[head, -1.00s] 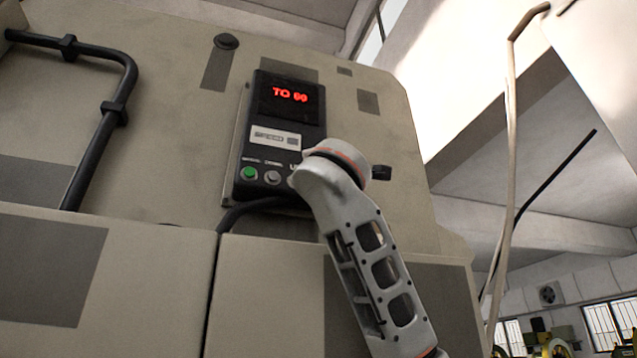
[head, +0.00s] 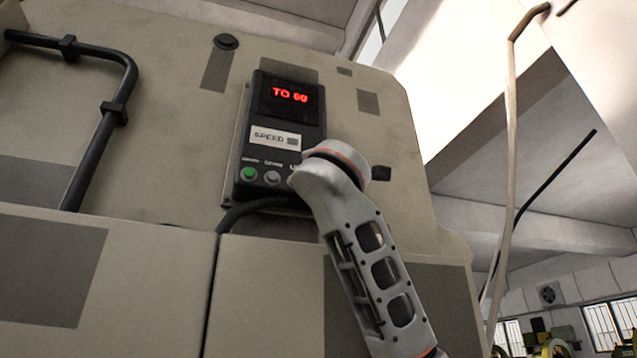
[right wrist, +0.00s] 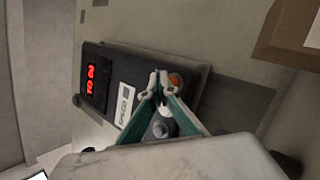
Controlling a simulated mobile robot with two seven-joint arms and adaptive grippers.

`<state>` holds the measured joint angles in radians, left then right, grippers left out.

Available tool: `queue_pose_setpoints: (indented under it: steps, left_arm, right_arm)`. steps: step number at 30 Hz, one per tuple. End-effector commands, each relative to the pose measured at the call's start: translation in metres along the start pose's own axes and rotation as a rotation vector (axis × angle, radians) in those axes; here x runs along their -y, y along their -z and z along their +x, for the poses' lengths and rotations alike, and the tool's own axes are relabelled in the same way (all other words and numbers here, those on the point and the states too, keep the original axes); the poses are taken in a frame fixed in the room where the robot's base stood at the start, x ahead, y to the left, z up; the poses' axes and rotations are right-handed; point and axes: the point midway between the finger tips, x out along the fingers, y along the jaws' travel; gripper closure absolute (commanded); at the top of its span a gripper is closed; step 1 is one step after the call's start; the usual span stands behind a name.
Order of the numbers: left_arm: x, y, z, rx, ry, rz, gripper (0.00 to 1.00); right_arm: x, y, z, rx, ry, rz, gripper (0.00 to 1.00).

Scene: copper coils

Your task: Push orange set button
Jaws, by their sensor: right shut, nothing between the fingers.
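The orange button (right wrist: 175,80) shows in the right wrist view on a dark control box (right wrist: 140,62), right beside the tips of my right gripper (right wrist: 160,74). The gripper's fingers meet at the tips and hold nothing. I cannot tell whether they touch the button. In the head view, the control box (head: 284,127) has a red lit display and a SPEED label. My right arm covers its lower right part, hiding the orange button and the gripper there. My left gripper is not in view.
A green button (head: 249,174) and a grey button (head: 272,178) sit at the box's lower left. A black pipe (head: 98,141) runs along the beige machine (head: 180,120). A hanging pale cable (head: 511,130) is at the right.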

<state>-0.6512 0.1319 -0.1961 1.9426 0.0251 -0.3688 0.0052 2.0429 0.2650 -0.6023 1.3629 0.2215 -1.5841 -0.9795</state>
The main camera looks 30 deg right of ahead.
Motion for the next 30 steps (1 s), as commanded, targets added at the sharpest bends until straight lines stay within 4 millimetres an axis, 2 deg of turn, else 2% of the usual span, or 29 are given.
queue_pose_setpoints:
  steps: [30]
  left_arm:
    - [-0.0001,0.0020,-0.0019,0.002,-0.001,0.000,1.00]
  right_arm:
    - [0.0050,0.0050,0.0092,0.000,0.001,0.000,1.00]
